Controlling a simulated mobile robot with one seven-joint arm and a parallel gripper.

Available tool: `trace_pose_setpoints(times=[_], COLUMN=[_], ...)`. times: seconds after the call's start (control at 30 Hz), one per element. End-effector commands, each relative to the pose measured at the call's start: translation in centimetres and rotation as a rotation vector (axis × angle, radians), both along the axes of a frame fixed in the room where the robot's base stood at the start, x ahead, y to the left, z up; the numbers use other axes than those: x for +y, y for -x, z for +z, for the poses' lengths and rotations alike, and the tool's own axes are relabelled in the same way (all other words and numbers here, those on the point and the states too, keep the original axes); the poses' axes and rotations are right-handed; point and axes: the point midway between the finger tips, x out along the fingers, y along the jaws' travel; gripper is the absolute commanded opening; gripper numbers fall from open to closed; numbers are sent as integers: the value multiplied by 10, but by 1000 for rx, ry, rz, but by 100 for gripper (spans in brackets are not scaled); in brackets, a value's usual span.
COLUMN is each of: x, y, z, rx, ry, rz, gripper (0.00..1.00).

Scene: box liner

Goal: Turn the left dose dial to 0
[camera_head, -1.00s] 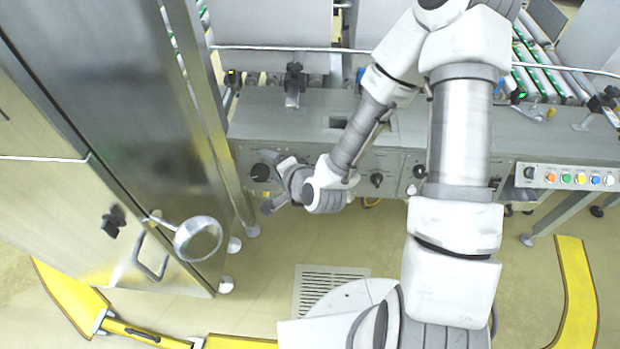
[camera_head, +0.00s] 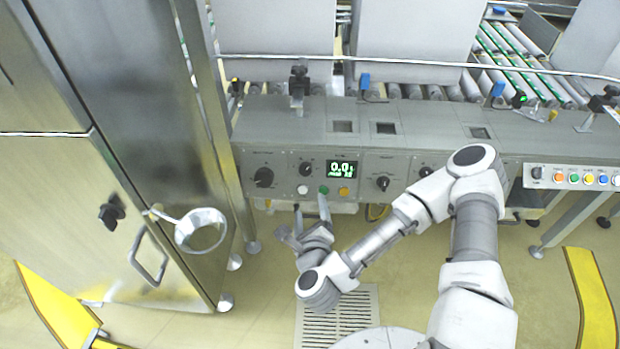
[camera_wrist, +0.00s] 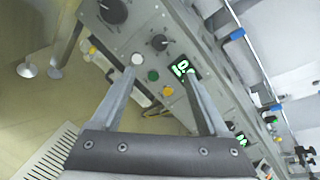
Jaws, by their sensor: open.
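The large dial (camera_wrist: 113,10) shows at the top of the wrist view, with the smaller knob (camera_wrist: 159,42) nearer. I cannot read either pointer against its scale. My gripper (camera_head: 310,205) is open and empty, below and in front of the panel, apart from both. In the wrist view my gripper (camera_wrist: 160,82) has its fingers spread, with the buttons showing between them.
White (camera_head: 302,189), green (camera_head: 324,190) and orange (camera_head: 343,191) buttons sit under the display. Another black dial (camera_head: 382,183) is farther right. A steel cabinet (camera_head: 110,120) with a round ring fixture (camera_head: 201,230) stands left. Open floor lies before the panel.

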Motion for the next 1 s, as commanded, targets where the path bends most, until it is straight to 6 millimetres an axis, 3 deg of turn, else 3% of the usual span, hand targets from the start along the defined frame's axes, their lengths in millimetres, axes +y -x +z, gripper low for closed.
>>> trace_pose_setpoints(times=[0.7, 1.0], x=[10, 13], y=[-135, -160], z=[-44, -49], rx=[-2, -2], ry=[4, 3], rz=[0, 2], gripper=[78, 78])
